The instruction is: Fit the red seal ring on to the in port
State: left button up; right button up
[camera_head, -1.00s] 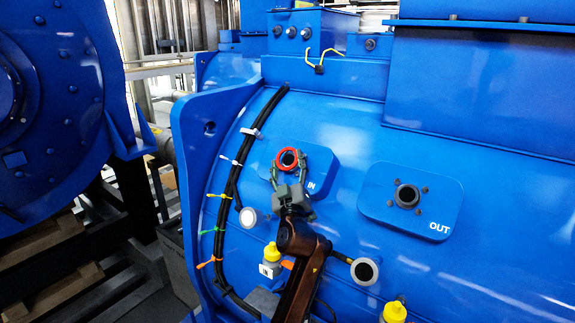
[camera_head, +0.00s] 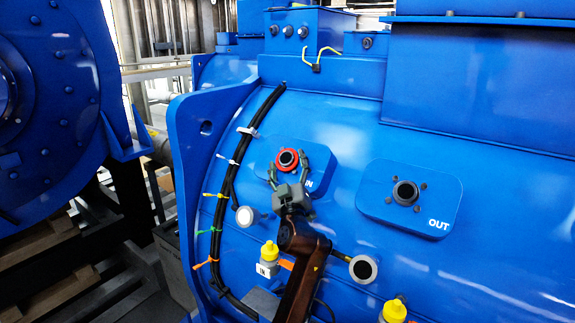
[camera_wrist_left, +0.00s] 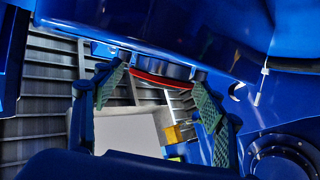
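The red seal ring (camera_head: 287,159) shows around the mouth of the in port, whose dark bore (camera_head: 287,158) is visible inside it. The port stands on a blue pad (camera_head: 324,160) marked IN. My left gripper (camera_head: 288,167) is just below the ring, its fingers spread to either side. How deep the ring sits on the port cannot be told. My right gripper is not in view.
The out port (camera_head: 405,193) sits on its own pad to the right. A black cable bundle (camera_head: 232,170) with coloured ties runs down the left of the housing. Yellow-capped fittings (camera_head: 269,252) and round grey-faced stubs (camera_head: 363,269) stand near my left arm.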

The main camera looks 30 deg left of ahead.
pick_arm(q)
jog(key=shift+o, duration=1)
notch_tip(320, 180, up, 10)
jog(key=shift+d, duration=0.1)
